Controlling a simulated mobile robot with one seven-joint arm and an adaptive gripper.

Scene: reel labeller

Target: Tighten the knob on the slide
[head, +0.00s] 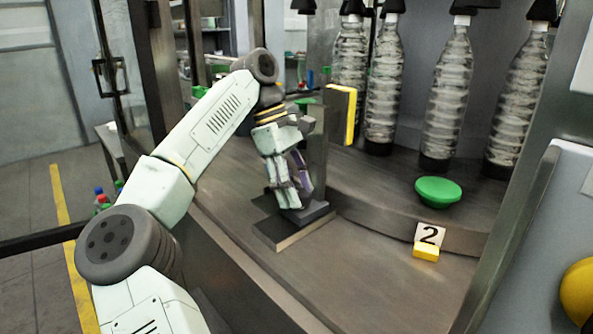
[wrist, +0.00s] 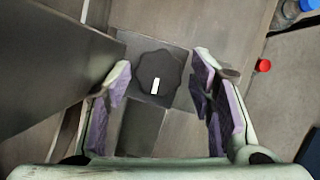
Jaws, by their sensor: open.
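The knob (wrist: 155,80) is dark and lobed with a white mark, and it shows in the wrist view just ahead of the fingertips. It sits on the grey slide (wrist: 142,125). My gripper (wrist: 160,75) is open, with purple-padded fingers on the left and right of the knob. I see gaps between the pads and the knob. In the head view my gripper (head: 290,207) points down over the slide's grey base (head: 285,236), beside an upright post. The knob is hidden there behind the fingers.
A dark plate (wrist: 55,65) stands close to the left finger in the wrist view. Clear bottles (head: 446,95) hang at the back right. A green disc (head: 438,191) and a "2" label (head: 430,234) are to the right. The front deck (head: 365,275) is clear.

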